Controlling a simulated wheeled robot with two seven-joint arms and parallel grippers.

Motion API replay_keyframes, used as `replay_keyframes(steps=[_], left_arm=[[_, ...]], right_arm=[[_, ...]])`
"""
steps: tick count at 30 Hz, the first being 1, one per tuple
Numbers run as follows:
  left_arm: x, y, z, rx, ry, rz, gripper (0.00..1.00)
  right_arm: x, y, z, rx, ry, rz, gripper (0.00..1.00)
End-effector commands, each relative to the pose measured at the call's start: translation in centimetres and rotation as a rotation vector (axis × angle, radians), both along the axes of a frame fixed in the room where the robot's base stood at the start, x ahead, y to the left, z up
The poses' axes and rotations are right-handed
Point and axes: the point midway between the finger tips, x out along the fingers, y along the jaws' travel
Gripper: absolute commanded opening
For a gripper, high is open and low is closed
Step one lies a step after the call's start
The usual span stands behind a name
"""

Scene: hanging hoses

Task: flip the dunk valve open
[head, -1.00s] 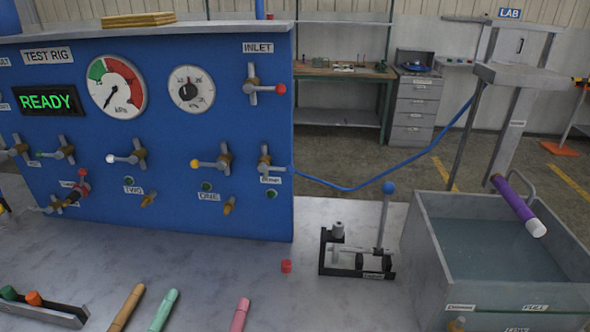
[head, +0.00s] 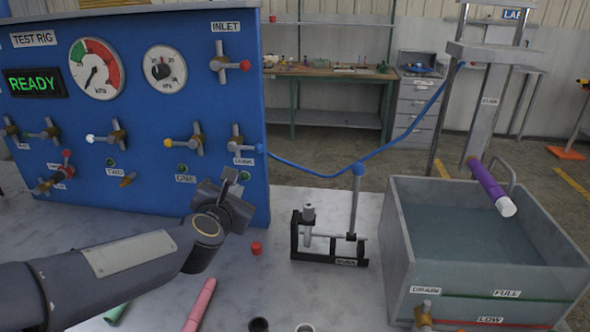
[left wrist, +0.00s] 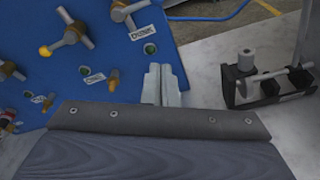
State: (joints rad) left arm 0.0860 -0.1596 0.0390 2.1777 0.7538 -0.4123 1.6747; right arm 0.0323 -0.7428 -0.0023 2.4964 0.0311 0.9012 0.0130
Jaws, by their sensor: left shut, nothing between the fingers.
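The dunk valve (head: 237,144) is on the blue panel's right edge, above a DUNK label (head: 243,162). Its lever seems to point right, with a blue tip; the blue hose near it makes this hard to tell. In the left wrist view the valve (left wrist: 128,10) is at the top, partly cut off. My left gripper (head: 232,180) is below the label in the head view, apart from the valve. Its fingers (left wrist: 160,82) are shut and empty, in front of the panel's lower part. My right gripper is not in view.
The neighbouring yellow-tipped valve (head: 184,143) is to the left. A red cap (head: 256,248) lies on the bench. The blue hose (head: 320,176) sags behind.

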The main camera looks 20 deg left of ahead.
Motion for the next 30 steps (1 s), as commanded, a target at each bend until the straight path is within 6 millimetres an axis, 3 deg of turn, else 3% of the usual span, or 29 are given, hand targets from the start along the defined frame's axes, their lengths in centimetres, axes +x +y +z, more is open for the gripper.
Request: replay_keyframes(steps=[4,17,23,30], left_arm=[[0.4,1.1,-0.3,-0.077,-0.033,0.074,0.00],[0.9,1.3,-0.4,-0.083,-0.034,0.079,0.00],[3.8,2.2,-1.1,-0.082,-0.031,0.078,0.00],[8.6,3.9,-2.2,-0.082,-0.031,0.078,0.00]], right_arm=[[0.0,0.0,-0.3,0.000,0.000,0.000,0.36],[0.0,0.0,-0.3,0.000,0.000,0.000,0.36],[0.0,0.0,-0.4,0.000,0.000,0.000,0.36],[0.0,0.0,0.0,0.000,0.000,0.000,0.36]])
